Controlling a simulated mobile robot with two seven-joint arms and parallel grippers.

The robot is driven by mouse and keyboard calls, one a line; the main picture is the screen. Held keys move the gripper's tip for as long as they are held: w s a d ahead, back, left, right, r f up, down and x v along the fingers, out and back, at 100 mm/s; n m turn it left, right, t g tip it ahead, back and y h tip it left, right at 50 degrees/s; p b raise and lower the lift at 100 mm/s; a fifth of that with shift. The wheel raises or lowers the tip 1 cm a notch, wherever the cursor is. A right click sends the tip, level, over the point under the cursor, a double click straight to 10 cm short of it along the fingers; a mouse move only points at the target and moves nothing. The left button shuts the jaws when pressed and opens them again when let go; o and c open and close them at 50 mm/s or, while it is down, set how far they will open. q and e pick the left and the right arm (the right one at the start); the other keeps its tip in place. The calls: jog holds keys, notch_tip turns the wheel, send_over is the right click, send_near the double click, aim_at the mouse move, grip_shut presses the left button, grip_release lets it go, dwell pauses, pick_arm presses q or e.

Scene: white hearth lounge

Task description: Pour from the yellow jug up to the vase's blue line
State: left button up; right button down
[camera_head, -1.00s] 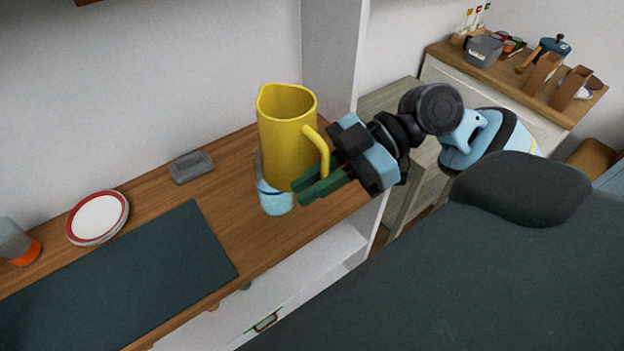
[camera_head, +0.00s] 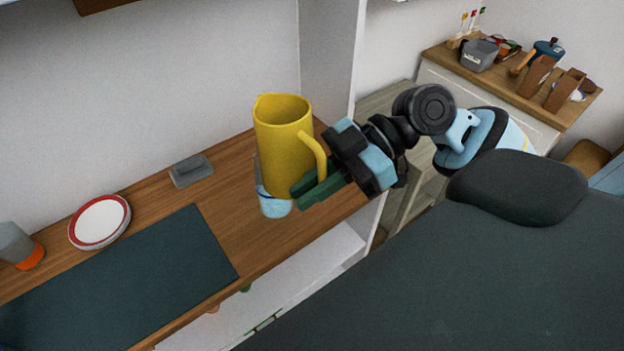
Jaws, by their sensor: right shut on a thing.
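The yellow jug (camera_head: 282,145) is held nearly upright by my right gripper (camera_head: 318,185), whose green fingers are shut at its handle. The jug is in front of the vase (camera_head: 274,206) and hides most of it. Only the vase's lower part shows, clear with pale blue at the bottom, and a bit of its left side with a blue mark. It stands on the wooden counter (camera_head: 230,215). The level inside the vase and the jug's contents cannot be made out. My left gripper is not in view.
A dark mat (camera_head: 120,275) covers the counter's left front. A red-rimmed plate (camera_head: 100,220), a grey dish (camera_head: 191,171) and a grey and orange cup (camera_head: 20,246) stand along it. A white wall panel (camera_head: 328,70) rises close behind the jug. A side cabinet (camera_head: 500,90) holds kitchen things.

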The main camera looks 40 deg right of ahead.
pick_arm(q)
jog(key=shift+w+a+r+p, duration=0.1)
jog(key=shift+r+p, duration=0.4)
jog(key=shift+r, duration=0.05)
pick_arm(e)
jog(key=shift+s+r+m+g, duration=0.3)
jog(key=shift+s+r, duration=0.05)
jog(key=shift+r, duration=0.2)
jog(key=shift+f, duration=0.1)
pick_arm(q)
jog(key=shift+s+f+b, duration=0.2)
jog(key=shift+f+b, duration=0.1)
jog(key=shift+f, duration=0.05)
pick_arm(e)
jog(key=shift+f, duration=0.55)
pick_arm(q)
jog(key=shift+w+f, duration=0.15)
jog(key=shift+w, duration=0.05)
pick_arm(e)
jog(key=shift+s+f, duration=0.1)
jog(key=shift+f, duration=0.5)
pick_arm(q)
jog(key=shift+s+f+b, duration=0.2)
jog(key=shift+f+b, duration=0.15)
jog(key=shift+b, duration=0.15)
pick_arm(e)
jog(key=shift+f+m, duration=0.3)
jog(key=shift+f, duration=0.15)
